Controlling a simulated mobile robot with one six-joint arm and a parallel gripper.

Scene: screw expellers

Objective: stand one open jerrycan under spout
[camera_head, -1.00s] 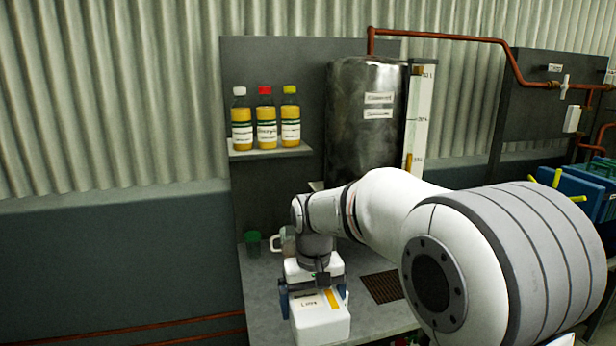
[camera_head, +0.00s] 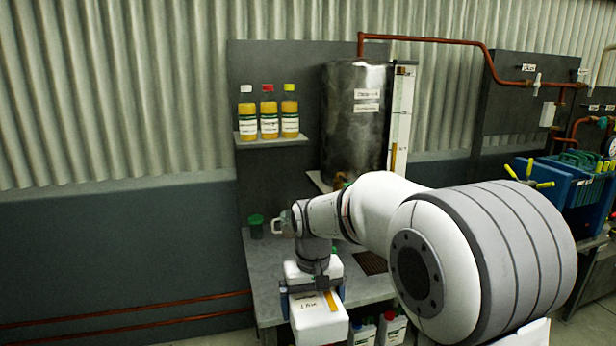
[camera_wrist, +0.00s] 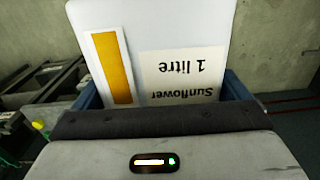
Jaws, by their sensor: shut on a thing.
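My gripper (camera_head: 313,294) is shut on a white jerrycan (camera_head: 320,322), with one blue finger on each side. The jerrycan is in front of the grey bench's near edge. In the wrist view the jerrycan (camera_wrist: 190,30) shows a yellow strip and a label reading "Sunflower 1 litre", upside down in that picture. Its opening is not visible.
The bench (camera_head: 262,268) carries a green cup (camera_head: 256,226), a clear mug (camera_head: 282,224) and a dark grate (camera_head: 370,262). Three oil bottles (camera_head: 269,115) stand on a shelf. White containers (camera_head: 393,328) sit below the bench. A blue press (camera_head: 570,185) stands at right.

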